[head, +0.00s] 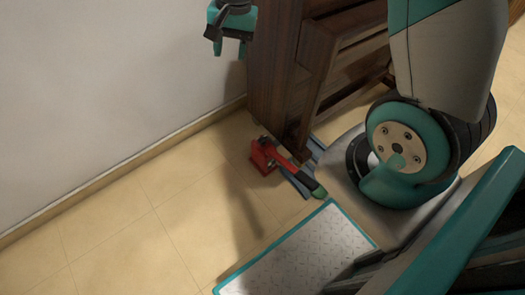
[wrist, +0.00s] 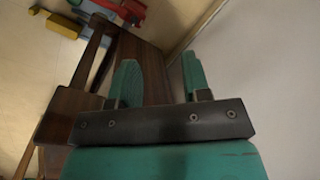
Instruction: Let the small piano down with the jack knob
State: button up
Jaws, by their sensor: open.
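The small piano (head: 300,70) is dark brown wood and stands by the wall, partly cut off by the top edge in the head view. Its wood also shows in the wrist view (wrist: 145,65). A red jack (head: 264,156) lies on the floor at its foot, with a red and green handle (head: 300,176) pointing to the lower right. Red parts show at the top of the wrist view (wrist: 120,6). I cannot tell which part is the knob. My gripper (head: 230,42) is high beside the piano, well above the jack. Its teal fingers (wrist: 160,78) are apart and empty.
A pale wall (head: 110,80) with a baseboard closes off the left side. Tiled floor (head: 130,225) is clear at the lower left. A blue-grey strip (head: 295,184) lies under the jack handle. A yellow block (wrist: 55,25) shows in the wrist view.

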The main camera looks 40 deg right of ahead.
jog(key=w+d+f+m+h+b, duration=0.1)
jog(key=w+d+f+m+b, duration=0.2)
jog(key=f, duration=0.8)
jog(key=w+d+f+m+b, duration=0.1)
jog(key=d+f+m+b, duration=0.35)
jog(key=f, duration=0.65)
jog(key=m+b, duration=0.2)
jog(key=b, duration=0.4)
send_over(263, 137)
notch_tip(263, 137, down, 12)
jog(key=r, duration=0.1)
jog(key=shift+g+h, duration=0.3)
jog(key=shift+h, duration=0.1)
notch_tip(263, 137, down, 17)
jog(key=b, duration=0.8)
jog(key=shift+f, duration=0.15)
grip_shut()
